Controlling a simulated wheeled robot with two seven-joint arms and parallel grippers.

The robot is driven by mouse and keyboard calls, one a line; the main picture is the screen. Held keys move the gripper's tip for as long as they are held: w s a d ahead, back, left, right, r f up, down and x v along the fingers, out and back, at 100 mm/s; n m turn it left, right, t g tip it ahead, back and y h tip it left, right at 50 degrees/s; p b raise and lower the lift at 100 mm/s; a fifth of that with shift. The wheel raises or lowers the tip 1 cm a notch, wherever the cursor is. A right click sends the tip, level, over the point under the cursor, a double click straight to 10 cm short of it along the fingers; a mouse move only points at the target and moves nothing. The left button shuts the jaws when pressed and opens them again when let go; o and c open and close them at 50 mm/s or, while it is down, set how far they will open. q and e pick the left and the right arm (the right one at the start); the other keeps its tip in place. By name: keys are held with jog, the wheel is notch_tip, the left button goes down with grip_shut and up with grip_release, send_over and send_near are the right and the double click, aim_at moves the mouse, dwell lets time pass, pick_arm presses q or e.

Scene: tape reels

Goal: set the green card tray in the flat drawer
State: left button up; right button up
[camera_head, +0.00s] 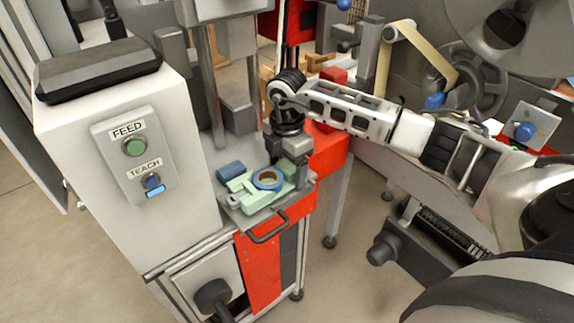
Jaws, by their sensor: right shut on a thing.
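The pale green card tray (243,191) is at the middle of the head view, with a blue ring (268,180) with a brown inside lying on it. It is over the grey flat drawer (245,222), which is pulled out and has a dark bar handle (268,230) in front. I cannot tell whether the tray rests on the drawer or hangs just above it. My right gripper (290,167) points down and is shut on the far right part of the tray, hiding some of it. My left gripper is not in view.
A white cabinet (115,210) with FEED and TEACH buttons stands left of the drawer. A small dark blue block (230,169) lies behind the tray. Grey posts (208,90) rise behind, and a red frame (325,155) is to the right. Reel machinery fills the right side.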

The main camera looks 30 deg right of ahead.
jog(key=shift+s+a+f, duration=0.15)
jog(key=shift+s+f, duration=0.05)
jog(key=shift+f, duration=0.4)
jog(key=o, duration=1.1)
jog(key=shift+w+f, duration=0.1)
jog(key=shift+o, duration=0.2)
notch_tip(320, 180, up, 18)
jog(key=shift+w+f, duration=0.2)
jog(key=shift+f, duration=0.05)
